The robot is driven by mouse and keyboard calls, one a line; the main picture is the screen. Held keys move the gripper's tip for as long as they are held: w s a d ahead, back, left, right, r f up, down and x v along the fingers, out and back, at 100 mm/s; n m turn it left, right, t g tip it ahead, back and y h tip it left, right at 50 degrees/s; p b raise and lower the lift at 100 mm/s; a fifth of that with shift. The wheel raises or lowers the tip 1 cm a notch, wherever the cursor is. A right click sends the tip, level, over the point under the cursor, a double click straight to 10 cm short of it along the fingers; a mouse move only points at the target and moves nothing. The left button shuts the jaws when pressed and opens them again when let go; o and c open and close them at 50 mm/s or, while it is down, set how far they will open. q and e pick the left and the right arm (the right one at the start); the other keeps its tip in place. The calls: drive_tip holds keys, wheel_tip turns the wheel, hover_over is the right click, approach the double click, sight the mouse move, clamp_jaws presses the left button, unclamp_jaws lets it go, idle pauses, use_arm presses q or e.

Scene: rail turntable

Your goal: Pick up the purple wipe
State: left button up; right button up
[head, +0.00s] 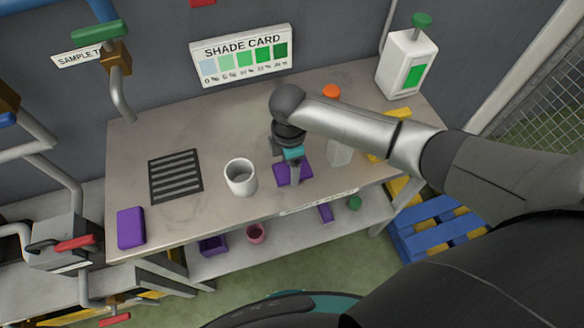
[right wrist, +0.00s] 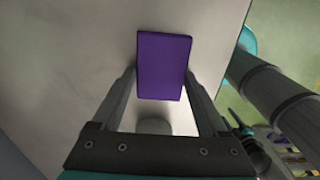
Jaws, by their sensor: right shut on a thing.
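A flat purple wipe (head: 283,176) is at the front middle of the grey workbench, right of a white cup. My right gripper (head: 295,178) comes down over it from above. In the right wrist view the purple wipe (right wrist: 164,66) lies between the two fingers, and my right gripper (right wrist: 163,92) is shut on it. I cannot tell whether the wipe touches the bench top or is slightly above it. My left gripper is not in view.
The white cup (head: 240,178) and a dark slotted grate (head: 176,176) stand left of the wipe. A purple block (head: 131,228) lies at the front left corner. A lower shelf (head: 290,238) holds small items.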

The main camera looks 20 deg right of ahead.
drive_tip(key=c, duration=0.4)
drive_tip(key=shift+r, duration=0.15)
wheel_tip(320, 180, up, 20)
drive_tip(key=p, duration=0.2)
drive_tip(key=shift+p, duration=0.35)
